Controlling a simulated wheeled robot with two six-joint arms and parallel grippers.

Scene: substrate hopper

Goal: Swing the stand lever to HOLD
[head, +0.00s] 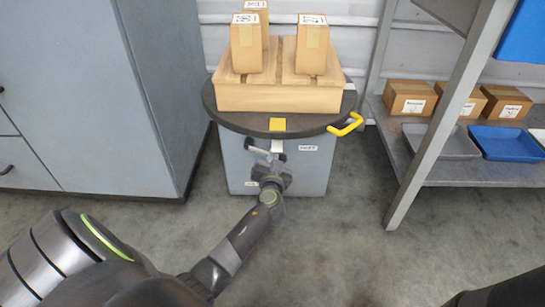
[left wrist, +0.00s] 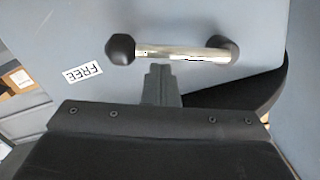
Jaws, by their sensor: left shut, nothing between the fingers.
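The stand lever (left wrist: 185,53) is a metal rod with a black knob, on the front of the grey stand (head: 312,170) under the round top. In the left wrist view its knob end points toward the FREE label (left wrist: 82,73). In the head view the lever (head: 277,147) is partly hidden by my gripper. My left gripper (head: 270,165) is shut and empty in front of the stand. Its fingertips (left wrist: 160,72) are right beside the rod; I cannot tell whether they touch it. A lower label (head: 252,183) is too small to read. My right gripper is not in view.
The dark round top (head: 232,119) carries a pallet (head: 270,97) with several cartons (head: 312,45). A yellow handle (head: 346,125) sticks out at its right. A grey cabinet (head: 95,100) stands left and a shelf rack (head: 440,110) right. The floor in front is clear.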

